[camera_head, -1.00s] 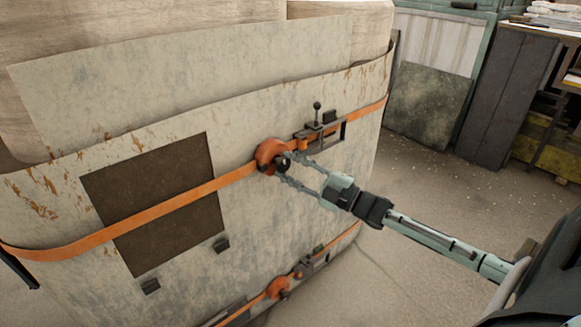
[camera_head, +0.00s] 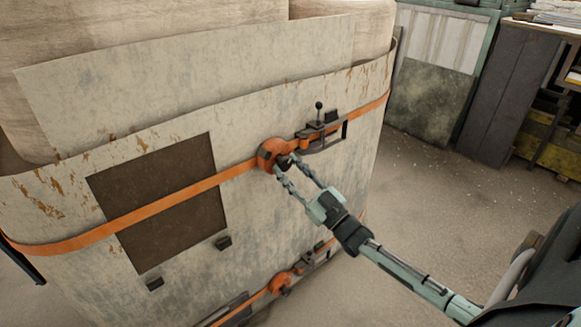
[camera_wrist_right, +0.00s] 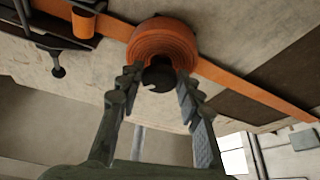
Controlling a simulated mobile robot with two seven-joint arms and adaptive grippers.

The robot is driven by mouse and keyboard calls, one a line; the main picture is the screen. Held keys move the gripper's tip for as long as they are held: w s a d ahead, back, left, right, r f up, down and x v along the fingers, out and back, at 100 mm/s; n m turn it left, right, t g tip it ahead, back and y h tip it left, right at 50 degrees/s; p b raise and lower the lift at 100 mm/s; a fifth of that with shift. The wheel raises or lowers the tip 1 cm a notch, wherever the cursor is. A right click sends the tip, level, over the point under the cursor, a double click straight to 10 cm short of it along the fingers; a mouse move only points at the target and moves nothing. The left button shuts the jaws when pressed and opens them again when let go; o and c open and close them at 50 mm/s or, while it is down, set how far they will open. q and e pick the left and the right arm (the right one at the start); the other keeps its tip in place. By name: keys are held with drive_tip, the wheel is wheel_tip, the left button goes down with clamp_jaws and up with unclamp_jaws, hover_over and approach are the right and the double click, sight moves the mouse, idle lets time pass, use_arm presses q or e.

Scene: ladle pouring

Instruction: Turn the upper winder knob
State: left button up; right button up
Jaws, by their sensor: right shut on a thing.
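The upper winder (camera_head: 270,152) is an orange strap roll on the worn pale panel, with a dark knob (camera_head: 284,161) at its front. In the right wrist view the knob (camera_wrist_right: 159,75) sits between the fingertips, with the orange roll (camera_wrist_right: 162,45) behind it. My right gripper (camera_head: 296,167) is shut on the knob, its two fingers on either side. It also shows in the right wrist view (camera_wrist_right: 158,90). My left gripper is not in view.
A lower winder (camera_head: 279,284) with its own orange strap is below on the same panel. A lever with a ball top (camera_head: 319,112) stands right of the upper winder. The orange strap (camera_head: 170,204) crosses a brown patch. Open floor (camera_head: 430,220) is at right.

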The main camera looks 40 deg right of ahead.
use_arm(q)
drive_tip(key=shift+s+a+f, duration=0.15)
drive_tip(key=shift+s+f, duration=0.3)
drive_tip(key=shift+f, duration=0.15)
use_arm(e)
drive_tip(key=shift+m+h, duration=0.3)
drive_tip(key=shift+m, duration=0.5)
drive_tip(key=o, duration=1.1)
drive_tip(key=shift+o, duration=0.2)
drive_tip(key=v, duration=1.2)
drive_tip(key=shift+w+a+f, duration=0.1)
drive_tip(key=shift+f, duration=0.05)
